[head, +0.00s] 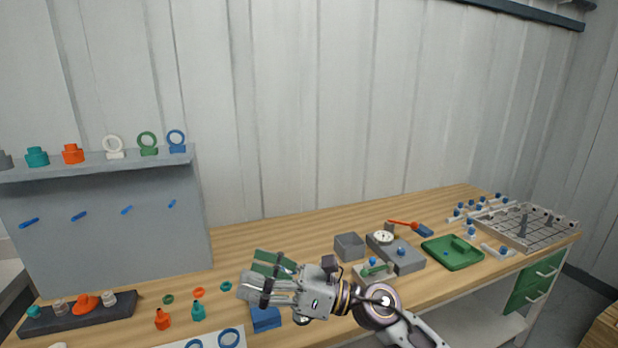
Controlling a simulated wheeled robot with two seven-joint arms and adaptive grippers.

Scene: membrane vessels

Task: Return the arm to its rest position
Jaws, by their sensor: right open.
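My right arm (380,303) comes in from the lower right over the front of the wooden workbench (300,224). My right gripper (256,288) points left, its fingers apart and nothing seen between them. It is near a blue block (265,318) and in front of a green flat piece (272,258), which it partly hides. My left gripper and left arm are not in view.
A grey panel (110,220) with a shelf of rings and caps stands at the left. A dark tray (80,318), grey block (349,246), gauge fixture (396,254), green tray (452,252) and gridded rack (525,226) stand on the bench. The bench's back middle is clear.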

